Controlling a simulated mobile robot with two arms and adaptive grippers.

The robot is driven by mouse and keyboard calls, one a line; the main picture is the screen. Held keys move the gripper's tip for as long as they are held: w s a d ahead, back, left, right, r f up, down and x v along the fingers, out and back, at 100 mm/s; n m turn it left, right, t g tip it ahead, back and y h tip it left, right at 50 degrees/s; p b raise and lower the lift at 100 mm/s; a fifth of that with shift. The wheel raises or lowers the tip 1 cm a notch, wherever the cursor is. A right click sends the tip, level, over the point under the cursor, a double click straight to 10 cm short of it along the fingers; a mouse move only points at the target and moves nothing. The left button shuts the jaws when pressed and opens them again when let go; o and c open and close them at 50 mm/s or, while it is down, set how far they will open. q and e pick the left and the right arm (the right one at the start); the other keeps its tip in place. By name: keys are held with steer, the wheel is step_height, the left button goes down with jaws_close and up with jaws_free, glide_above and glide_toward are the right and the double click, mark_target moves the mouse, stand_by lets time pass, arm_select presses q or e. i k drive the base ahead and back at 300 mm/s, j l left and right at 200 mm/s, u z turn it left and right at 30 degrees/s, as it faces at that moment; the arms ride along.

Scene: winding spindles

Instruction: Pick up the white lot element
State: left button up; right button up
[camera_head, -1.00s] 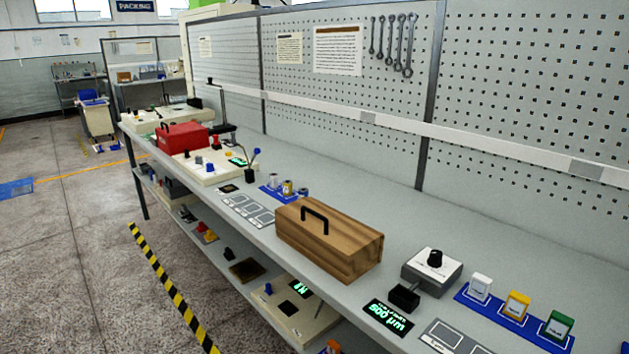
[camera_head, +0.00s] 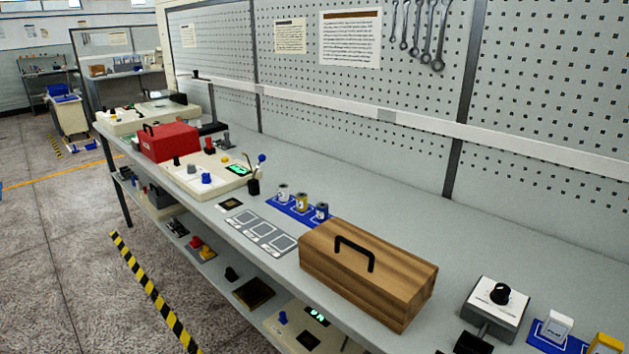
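A white upright block with a dark label (camera_head: 556,327) stands on a blue strip (camera_head: 541,343) at the lower right of the head view. A yellow-topped block (camera_head: 604,345) stands beside it, cut off by the frame's corner. A small white-topped cylinder (camera_head: 283,191) stands on another blue mat (camera_head: 288,208), next to a yellow one (camera_head: 302,201) and a blue-topped one (camera_head: 321,212). I cannot tell which white piece is the lot element. Neither of my grippers is in view.
The long grey bench (camera_head: 412,210) runs along a pegboard wall (camera_head: 367,100). A wooden box with a black handle (camera_head: 367,276) stands between the two blue mats. A grey knob box (camera_head: 494,312) is to its right, and a red toolbox (camera_head: 168,142) stands farther left.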

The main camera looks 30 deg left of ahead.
mark_target(283, 189)
steer(key=i+j+z, duration=0.15)
steer(key=j, duration=0.8)
steer(key=i+j+z, duration=0.15)
steer(key=j, duration=0.8)
steer(key=j+z, duration=0.2)
steer(key=j, duration=0.8)
